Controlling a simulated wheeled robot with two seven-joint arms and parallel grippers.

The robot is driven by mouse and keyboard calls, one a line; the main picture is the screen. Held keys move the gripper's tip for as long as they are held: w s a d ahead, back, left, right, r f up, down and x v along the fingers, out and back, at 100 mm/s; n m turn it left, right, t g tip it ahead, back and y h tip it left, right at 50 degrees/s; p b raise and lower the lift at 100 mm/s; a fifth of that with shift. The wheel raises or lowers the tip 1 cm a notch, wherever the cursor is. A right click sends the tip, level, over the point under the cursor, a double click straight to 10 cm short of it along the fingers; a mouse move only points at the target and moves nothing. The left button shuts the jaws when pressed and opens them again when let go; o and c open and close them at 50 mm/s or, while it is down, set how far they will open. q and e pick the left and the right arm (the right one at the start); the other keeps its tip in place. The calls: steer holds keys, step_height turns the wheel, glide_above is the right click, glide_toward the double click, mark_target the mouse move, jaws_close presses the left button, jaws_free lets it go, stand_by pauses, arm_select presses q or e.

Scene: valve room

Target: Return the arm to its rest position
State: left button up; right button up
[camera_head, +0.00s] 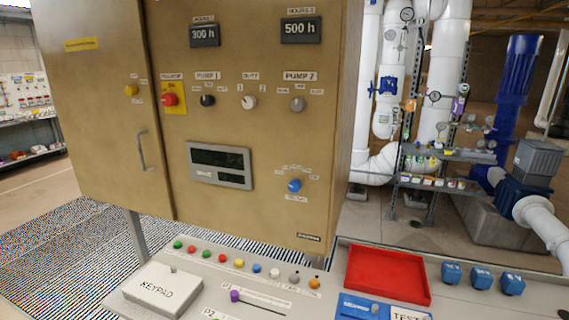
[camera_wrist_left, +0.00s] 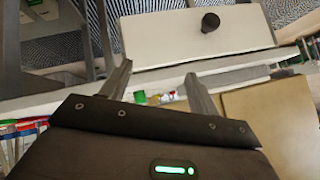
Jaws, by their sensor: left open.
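My left gripper (camera_wrist_left: 157,66) shows in the left wrist view, with its two fingers spread apart and nothing between them. Beyond the fingers is a pale box (camera_wrist_left: 160,35) with a dark knob on its top. It looks like the white KEYPAD box (camera_head: 163,290) of the head view, but I cannot read a label on it here. The gap between the fingers and the box is hard to judge. Neither arm shows in the head view, and my right gripper is in neither view.
A tan control cabinet (camera_head: 225,120) with knobs and displays stands ahead, above a console with several coloured buttons (camera_head: 238,263). A red tray (camera_head: 388,275) and blue blocks (camera_head: 451,273) sit at its right. White pipes (camera_head: 451,60) and a blue pump (camera_head: 517,75) stand behind.

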arm_select(q)
steer(key=s+f+n+g, duration=0.2)
steer(key=s+f+g, duration=0.15)
steer(key=s, duration=0.65)
steer(key=s+f+n+g, duration=0.2)
steer(key=s+f, duration=0.2)
steer(key=s, duration=0.6)
step_height(320, 180, down, 30)
steer(key=s+g+b, duration=0.2)
steer(key=s+a+f+b, duration=0.1)
steer(key=s+a+f, duration=0.1)
steer(key=s+f, duration=1.2)
steer(key=shift+s+f+g, duration=0.35)
steer(key=shift+s+g, duration=0.1)
steer(key=shift+s, duration=0.5)
